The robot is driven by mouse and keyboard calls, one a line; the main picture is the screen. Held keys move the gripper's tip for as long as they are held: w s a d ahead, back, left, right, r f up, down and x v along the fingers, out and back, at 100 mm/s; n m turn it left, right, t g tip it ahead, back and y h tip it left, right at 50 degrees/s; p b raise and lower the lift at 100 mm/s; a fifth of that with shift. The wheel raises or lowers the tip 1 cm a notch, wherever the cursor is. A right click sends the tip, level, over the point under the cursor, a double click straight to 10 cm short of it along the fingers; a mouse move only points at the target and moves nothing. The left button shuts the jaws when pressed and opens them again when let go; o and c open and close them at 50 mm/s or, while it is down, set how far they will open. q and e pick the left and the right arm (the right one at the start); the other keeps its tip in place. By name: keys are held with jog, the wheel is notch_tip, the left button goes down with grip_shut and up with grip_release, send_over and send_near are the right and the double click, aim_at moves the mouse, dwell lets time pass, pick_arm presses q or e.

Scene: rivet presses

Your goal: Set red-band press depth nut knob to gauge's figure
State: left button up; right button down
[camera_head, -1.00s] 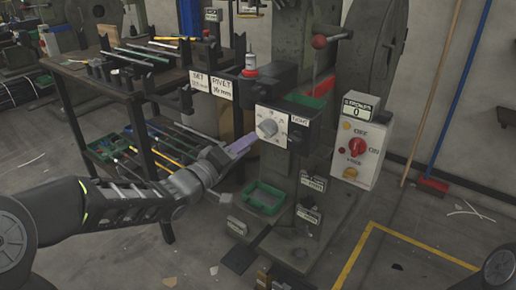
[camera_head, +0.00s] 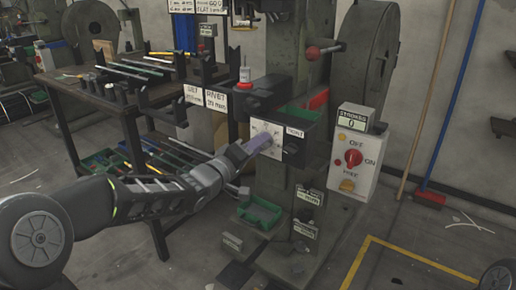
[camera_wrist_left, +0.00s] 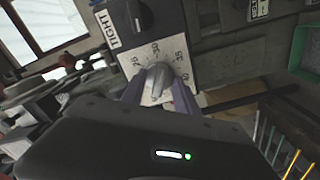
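The depth nut knob (camera_wrist_left: 158,80) is a grey knob on a white dial plate in the left wrist view, where the figures 25, 30, 35 and 40 show. The dial plate (camera_head: 268,129) also shows on the press (camera_head: 285,190) in the head view, next to a TIGHT label. My left gripper (camera_head: 258,143) is at the dial and covers most of the knob. In the left wrist view its purple fingers (camera_wrist_left: 158,93) stand on either side of the knob, apparently with gaps. Signs reading SET (camera_head: 193,94) and RIVET (camera_head: 216,101) hang left of the dial; their figures are too blurred to read.
A control box (camera_head: 355,155) with a red switch and a STROKES counter at 0 is to the right. A green bin (camera_head: 259,213) sits below. A tool table (camera_head: 105,85) stands at left.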

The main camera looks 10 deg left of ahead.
pick_arm(q)
jog(key=shift+w, duration=0.1)
jog(key=shift+c, duration=0.5)
grip_shut()
